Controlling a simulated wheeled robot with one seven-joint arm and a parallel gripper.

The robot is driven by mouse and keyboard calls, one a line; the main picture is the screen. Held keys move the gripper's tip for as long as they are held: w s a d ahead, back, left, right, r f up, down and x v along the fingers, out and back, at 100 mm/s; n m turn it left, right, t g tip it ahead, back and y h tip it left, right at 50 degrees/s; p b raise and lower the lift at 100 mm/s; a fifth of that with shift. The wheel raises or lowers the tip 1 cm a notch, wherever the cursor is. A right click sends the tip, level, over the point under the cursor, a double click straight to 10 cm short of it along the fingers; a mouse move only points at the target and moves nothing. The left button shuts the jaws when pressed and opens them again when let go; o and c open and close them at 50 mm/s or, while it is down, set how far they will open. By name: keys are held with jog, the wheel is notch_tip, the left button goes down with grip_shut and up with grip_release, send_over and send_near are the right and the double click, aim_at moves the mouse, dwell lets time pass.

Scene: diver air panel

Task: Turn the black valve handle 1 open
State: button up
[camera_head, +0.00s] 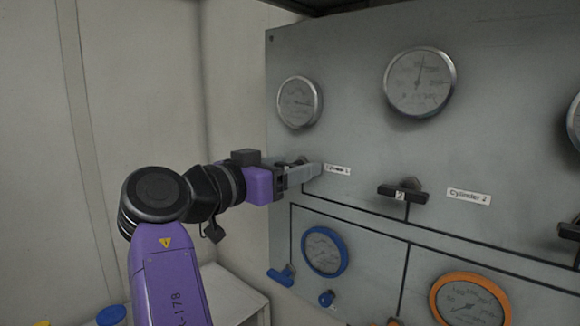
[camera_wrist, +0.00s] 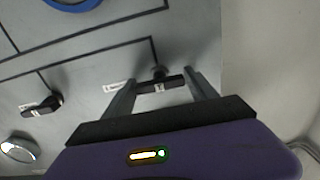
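Black valve handle 1 (camera_wrist: 160,86) is a small black bar with a white tag, on the grey panel near "Cylinder 1". In the wrist view it lies crosswise between the two fingers of my gripper (camera_wrist: 163,78), with one end near each fingertip. The fingers are apart; whether they touch the handle ends is unclear. In the head view my gripper (camera_head: 312,170) reaches the panel left of the "Cylinder 1" label (camera_head: 338,170), and its fingers mostly hide the handle.
Black valve handle 2 (camera_head: 402,193) sits to the right, with its "Cylinder 2" label (camera_head: 468,197). Gauges (camera_head: 299,101) (camera_head: 419,82) are above. A blue-rimmed gauge (camera_head: 325,251) and a blue handle (camera_head: 281,276) are below. A pale wall stands left of the panel.

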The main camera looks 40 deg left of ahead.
jog(key=c, duration=0.9)
jog(key=shift+n, duration=0.3)
jog(key=n+p, duration=0.2)
jog(key=n, duration=0.2)
jog(key=shift+r, duration=0.1)
jog(key=n+p, duration=0.2)
jog(key=n, duration=0.1)
jog(key=shift+a+n, duration=0.1)
jog(key=shift+n, duration=0.2)
jog(key=n+p, duration=0.4)
jog(key=n, duration=0.1)
jog(key=shift+n, duration=0.4)
jog(key=shift+a+f+n+p, duration=0.1)
jog(key=shift+f+n+p, duration=0.1)
jog(key=shift+n+p, duration=0.65)
jog(key=shift+n, duration=0.25)
